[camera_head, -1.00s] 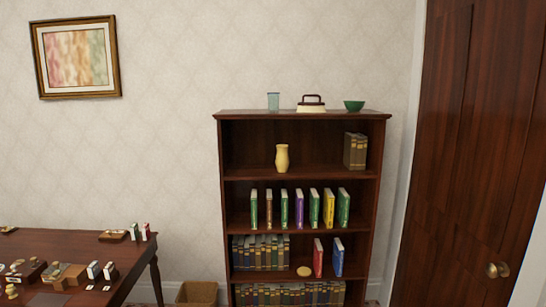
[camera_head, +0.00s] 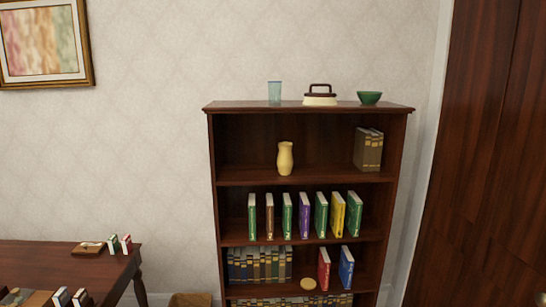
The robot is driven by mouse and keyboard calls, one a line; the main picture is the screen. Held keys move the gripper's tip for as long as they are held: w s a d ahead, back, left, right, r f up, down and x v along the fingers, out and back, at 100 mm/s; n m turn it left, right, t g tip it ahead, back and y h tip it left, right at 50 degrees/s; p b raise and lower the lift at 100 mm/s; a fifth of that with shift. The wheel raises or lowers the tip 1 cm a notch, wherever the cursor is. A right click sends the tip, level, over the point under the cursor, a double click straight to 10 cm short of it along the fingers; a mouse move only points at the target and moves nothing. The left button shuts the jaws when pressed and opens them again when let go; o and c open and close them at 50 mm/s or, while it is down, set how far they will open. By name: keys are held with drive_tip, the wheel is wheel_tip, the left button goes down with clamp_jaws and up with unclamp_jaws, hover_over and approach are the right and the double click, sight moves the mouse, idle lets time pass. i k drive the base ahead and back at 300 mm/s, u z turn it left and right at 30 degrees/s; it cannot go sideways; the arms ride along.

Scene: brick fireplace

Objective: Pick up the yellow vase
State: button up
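The yellow vase (camera_head: 285,158) stands upright on the top inner shelf of the dark wooden bookcase (camera_head: 311,106), a little left of the shelf's middle. Nothing touches it, and its whole front shows. My gripper is not in view, so its state and its place relative to the vase do not show.
Brown books (camera_head: 368,149) stand at the shelf's right end. A glass (camera_head: 274,92), a lidded dish (camera_head: 320,96) and a green bowl (camera_head: 369,97) sit on top. A wooden table (camera_head: 88,263) is lower left, a wastebasket (camera_head: 191,300) beside the bookcase, a door (camera_head: 470,150) right.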

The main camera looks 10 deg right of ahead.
sight(285, 162)
drive_tip(key=u, duration=0.05)
drive_tip(key=i, duration=1)
drive_tip(key=u, duration=1.75)
drive_tip(key=k, duration=0.65)
drive_tip(key=u, duration=0.3)
